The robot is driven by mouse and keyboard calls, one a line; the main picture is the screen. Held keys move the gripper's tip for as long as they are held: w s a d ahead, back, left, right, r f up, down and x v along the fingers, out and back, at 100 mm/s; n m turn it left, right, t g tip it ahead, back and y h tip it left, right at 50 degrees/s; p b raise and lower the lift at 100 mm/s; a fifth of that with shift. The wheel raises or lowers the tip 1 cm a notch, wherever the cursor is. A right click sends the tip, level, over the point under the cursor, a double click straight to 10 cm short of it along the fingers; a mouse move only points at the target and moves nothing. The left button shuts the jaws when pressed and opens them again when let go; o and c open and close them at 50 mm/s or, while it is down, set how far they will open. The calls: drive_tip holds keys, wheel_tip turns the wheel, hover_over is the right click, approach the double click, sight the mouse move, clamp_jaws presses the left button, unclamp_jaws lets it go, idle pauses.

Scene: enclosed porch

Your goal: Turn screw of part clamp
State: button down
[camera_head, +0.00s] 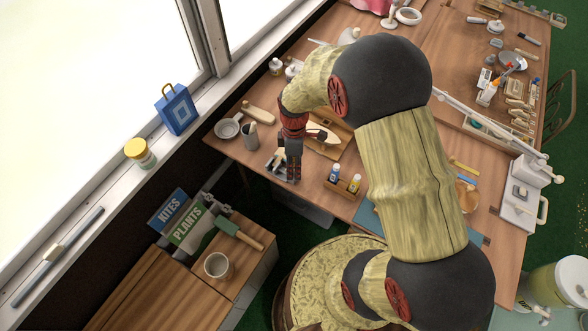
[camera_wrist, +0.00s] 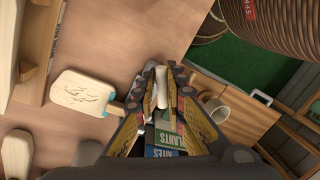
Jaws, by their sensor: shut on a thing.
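My gripper (camera_head: 291,176) points down at the front left edge of the wooden workbench. In the wrist view its fingers (camera_wrist: 160,88) are closed around a narrow pale piece (camera_wrist: 160,78), which seems to be the clamp's screw or handle. A small grey and dark part clamp (camera_head: 278,160) sits at the bench edge, right beside the fingers in the head view. My gripper hides much of the clamp, and I cannot tell how far the screw is turned.
A pencil cup (camera_head: 251,136) and a round pan (camera_head: 228,128) stand left of the gripper. A small rack with bottles (camera_head: 345,181) is close on the right. A boat model on a wooden board (camera_head: 322,135) lies behind. A mug (camera_head: 218,266) stands on the lower cabinet.

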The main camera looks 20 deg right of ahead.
drive_tip(key=shift+r+m, duration=0.1)
drive_tip(key=shift+m, duration=0.2)
drive_tip(key=shift+m+y+p, duration=0.3)
drive_tip(key=shift+m+p, duration=0.55)
drive_tip(key=shift+m, duration=0.15)
drive_tip(key=shift+m+t+p, duration=0.4)
drive_tip(key=shift+m+p, duration=0.25)
drive_tip(key=shift+m, duration=1.35)
drive_tip(key=shift+y, duration=0.3)
drive_tip(key=c, duration=2.2)
unclamp_jaws()
drive_tip(key=shift+o, duration=0.2)
drive_tip(key=v, duration=1.1)
drive_tip(key=shift+r, duration=0.4)
drive_tip(key=shift+m, duration=0.3)
